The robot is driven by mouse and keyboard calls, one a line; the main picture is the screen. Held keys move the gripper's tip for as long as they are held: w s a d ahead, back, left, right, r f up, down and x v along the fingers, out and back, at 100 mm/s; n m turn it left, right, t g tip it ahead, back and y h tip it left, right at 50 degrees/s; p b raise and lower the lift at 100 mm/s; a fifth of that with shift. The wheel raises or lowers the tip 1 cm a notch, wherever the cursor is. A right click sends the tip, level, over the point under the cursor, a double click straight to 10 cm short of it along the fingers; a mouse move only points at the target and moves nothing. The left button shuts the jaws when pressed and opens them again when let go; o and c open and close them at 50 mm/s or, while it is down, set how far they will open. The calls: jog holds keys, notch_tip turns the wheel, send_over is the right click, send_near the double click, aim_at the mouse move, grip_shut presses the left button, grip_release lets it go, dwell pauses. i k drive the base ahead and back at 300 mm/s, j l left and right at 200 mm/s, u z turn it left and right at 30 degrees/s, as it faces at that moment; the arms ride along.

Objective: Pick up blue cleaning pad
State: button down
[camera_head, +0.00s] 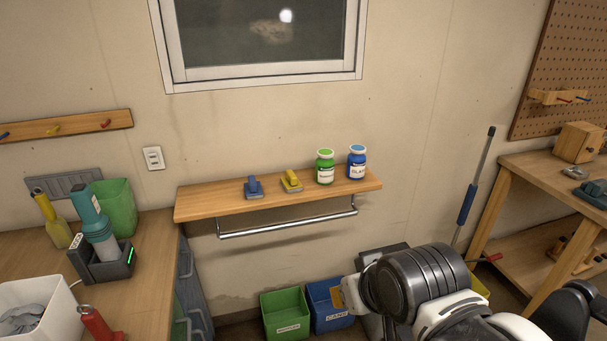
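The blue cleaning pad (253,188) has an upright blue grip on a flat base. It sits on the left half of the wooden wall shelf (215,205). A yellow pad (291,181) of similar shape stands just to its right. My arm shows at the lower right, well apart from the blue pad and below the shelf's right end. My gripper's fingers cannot be made out clearly, so I cannot tell whether they are open. Nothing touches the blue pad.
A green-lidded jar (325,167) and a blue-lidded jar (357,163) stand on the shelf's right part. A metal rail (285,228) hangs below it. Green (285,315) and blue (328,306) bins stand underneath. A cluttered counter (150,260) is at left, a workbench (520,165) at right.

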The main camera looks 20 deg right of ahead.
aim_at(253, 188)
jog(key=i+j, duration=0.2)
jog(key=i, duration=0.25)
jog(key=i+j, duration=0.15)
jog(key=i, duration=0.25)
jog(key=i+j, duration=0.2)
jog(key=i, duration=0.25)
